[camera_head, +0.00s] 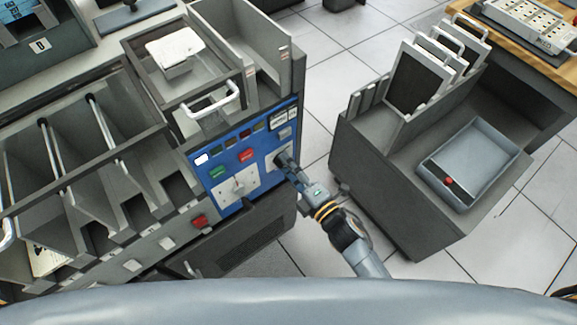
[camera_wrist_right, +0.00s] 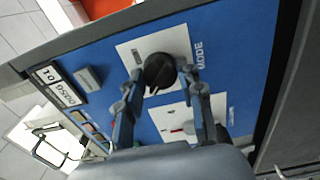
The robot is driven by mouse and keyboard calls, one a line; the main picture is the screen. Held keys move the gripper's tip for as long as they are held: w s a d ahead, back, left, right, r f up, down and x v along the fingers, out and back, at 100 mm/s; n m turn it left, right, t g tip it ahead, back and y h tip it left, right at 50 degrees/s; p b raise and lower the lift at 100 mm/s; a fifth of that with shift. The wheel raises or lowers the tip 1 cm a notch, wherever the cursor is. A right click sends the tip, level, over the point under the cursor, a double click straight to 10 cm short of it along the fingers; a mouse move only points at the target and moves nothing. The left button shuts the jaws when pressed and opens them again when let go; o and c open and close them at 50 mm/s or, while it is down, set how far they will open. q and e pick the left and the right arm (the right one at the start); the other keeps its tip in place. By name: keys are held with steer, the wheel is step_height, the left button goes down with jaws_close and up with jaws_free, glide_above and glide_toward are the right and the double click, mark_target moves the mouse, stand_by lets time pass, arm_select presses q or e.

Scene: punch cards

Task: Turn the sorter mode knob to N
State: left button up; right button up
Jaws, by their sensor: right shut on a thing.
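The sorter's blue control panel (camera_head: 228,166) faces me in the head view. The black mode knob (camera_wrist_right: 158,72) sits on a white plate (camera_wrist_right: 128,48) next to the word MODE in the right wrist view. My right gripper (camera_head: 284,161) reaches the panel's right side in the head view and largely hides the knob there. In the right wrist view the fingers of my right gripper (camera_wrist_right: 161,76) are shut on the knob, one on each side. A small pale mark shows at the knob's lower edge. The position letters are too small to read. My left gripper is not in view.
A green button (camera_head: 217,172), a red button (camera_head: 246,156) and a second white plate (camera_head: 238,188) are on the panel. A counter (camera_wrist_right: 59,86) is near the knob. A grey cart (camera_head: 375,170) stands to the right, with tiled floor between.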

stand_by(0.5)
steer(key=o, duration=1.2)
steer(key=v, duration=1.2)
steer(key=s+d+f+m+g+h+p, duration=0.1)
steer(key=s+d+f+m+g+h, duration=0.2)
steer(key=f, duration=0.5)
steer(key=s+d+f+m+h, duration=0.1)
steer(key=d+f+m+h, duration=0.15)
steer(key=f+m, duration=0.35)
steer(key=s+d+f+m+g+h+p, duration=0.1)
steer(key=d+f+m+g+h, duration=0.2)
steer(key=f, duration=0.6)
steer(key=s+d+f+m+g, duration=0.2)
steer(key=s+f+m, duration=0.1)
steer(key=s, duration=0.5)
steer(key=s+d+f+m+g+h+p, duration=0.1)
steer(key=s+d+f+m+g, duration=0.2)
steer(key=s+f, duration=0.3)
steer(key=s+d+f+m+g+h+p, duration=0.1)
steer(key=s+f+m, duration=0.3)
steer(key=s, duration=0.6)
steer(key=shift+d+f+m+g, duration=0.4)
steer(key=shift+d+f+g, duration=0.25)
steer(key=shift+d+g, duration=0.15)
